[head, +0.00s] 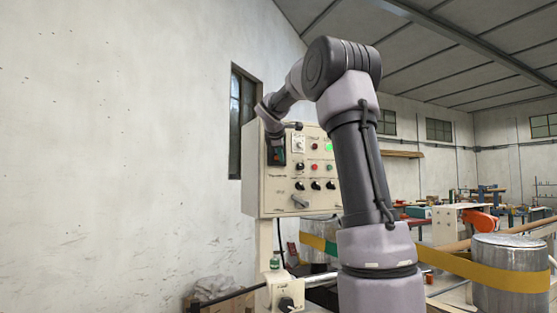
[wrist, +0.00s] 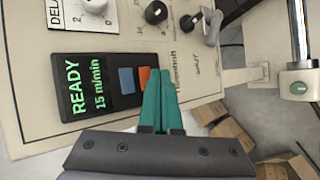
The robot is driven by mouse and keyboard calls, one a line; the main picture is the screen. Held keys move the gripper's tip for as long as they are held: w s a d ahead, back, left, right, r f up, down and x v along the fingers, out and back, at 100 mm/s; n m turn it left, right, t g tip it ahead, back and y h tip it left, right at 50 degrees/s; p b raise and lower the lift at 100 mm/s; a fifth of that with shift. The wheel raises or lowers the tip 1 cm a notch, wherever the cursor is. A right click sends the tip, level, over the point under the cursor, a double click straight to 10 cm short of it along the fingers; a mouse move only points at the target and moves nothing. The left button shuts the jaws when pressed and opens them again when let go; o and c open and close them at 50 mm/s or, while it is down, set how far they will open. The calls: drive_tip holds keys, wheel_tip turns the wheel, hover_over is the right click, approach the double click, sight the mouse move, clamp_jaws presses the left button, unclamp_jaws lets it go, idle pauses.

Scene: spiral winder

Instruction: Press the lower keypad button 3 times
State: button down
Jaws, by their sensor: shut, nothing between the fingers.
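The dark keypad unit (wrist: 108,92) lies on the control panel and fills the left middle of the wrist view. Its display reads "READY" and "15 m/min" in green. A blue button (wrist: 126,80) sits beside the text. An orange button (wrist: 144,76) sits beyond it, on the lower side by the way the text reads. My gripper (wrist: 156,76) is shut and empty, its teal fingertips overlapping the orange button's edge; I cannot tell whether they touch it. In the head view the keypad (head: 276,155) is small and dark, partly covered by my wrist.
A black knob (wrist: 156,12) and a lever (wrist: 190,20) stand out near the keypad. A pedestal box (head: 285,292) is below. Cardboard boxes (wrist: 235,140) lie on the floor.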

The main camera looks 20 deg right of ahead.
drive_tip(key=shift+w, duration=0.1)
idle(0.7)
drive_tip(key=shift+w, duration=0.3)
drive_tip(key=shift+w, duration=0.45)
idle(0.6)
drive_tip(key=shift+s, duration=0.85)
drive_tip(key=shift+s, duration=2.5)
idle(0.8)
